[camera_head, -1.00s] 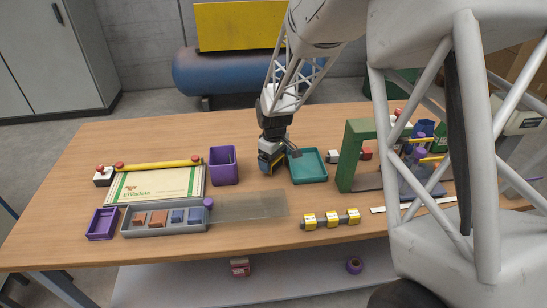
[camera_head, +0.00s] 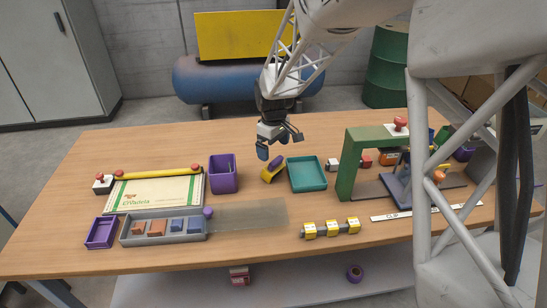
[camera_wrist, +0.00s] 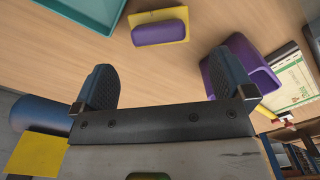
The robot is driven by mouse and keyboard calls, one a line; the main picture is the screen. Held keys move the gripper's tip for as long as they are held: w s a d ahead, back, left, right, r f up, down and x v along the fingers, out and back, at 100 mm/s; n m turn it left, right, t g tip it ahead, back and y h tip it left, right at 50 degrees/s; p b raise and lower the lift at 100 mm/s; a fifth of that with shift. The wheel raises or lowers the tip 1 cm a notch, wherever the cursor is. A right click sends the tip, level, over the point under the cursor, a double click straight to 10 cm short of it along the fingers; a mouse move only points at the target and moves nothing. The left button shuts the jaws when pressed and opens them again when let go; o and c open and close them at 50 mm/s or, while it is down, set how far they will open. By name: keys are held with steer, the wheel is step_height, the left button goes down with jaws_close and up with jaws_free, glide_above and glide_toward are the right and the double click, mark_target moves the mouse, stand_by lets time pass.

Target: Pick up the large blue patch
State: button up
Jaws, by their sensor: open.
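A grey compartment tray (camera_head: 164,238) lies at the front left of the table with two orange-brown patches (camera_head: 157,227) and two blue patches in it. One blue patch (camera_head: 177,225) is left of the other blue patch (camera_head: 194,224), nearest the purple knob. I cannot tell clearly which blue one is larger. My gripper (camera_head: 279,147) is open and empty above the table, far behind and right of the tray. In the wrist view its two dark fingers (camera_wrist: 163,84) stand apart with nothing between them. The patches are not in the wrist view.
A yellow block with a purple grip (camera_head: 272,169) lies below my gripper, between a purple bin (camera_head: 223,187) and a teal tray (camera_head: 322,174). A green frame (camera_head: 346,175) stands right. A printed sack (camera_head: 155,194) lies behind the patches. Bare table separates the bin and compartment tray.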

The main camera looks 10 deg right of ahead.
steer(key=shift+r, duration=2.4)
steer(key=s+d+r+m+t, duration=0.1)
steer(key=s+d+r+m, duration=0.15)
steer(key=s+r, duration=0.45)
steer(key=s+d+r+m, duration=0.2)
steer(key=s+d, duration=0.1)
steer(key=s, duration=0.8)
steer(key=s+d+m+t, duration=0.1)
steer(key=s+d+m, duration=0.2)
steer(key=s, duration=1.6)
steer(key=shift+s+r+m+t, duration=0.25)
steer(key=shift+m+t, duration=0.05)
steer(key=shift+m, duration=0.55)
steer(key=c, duration=1.2)
steer(key=shift+o, duration=0.2)
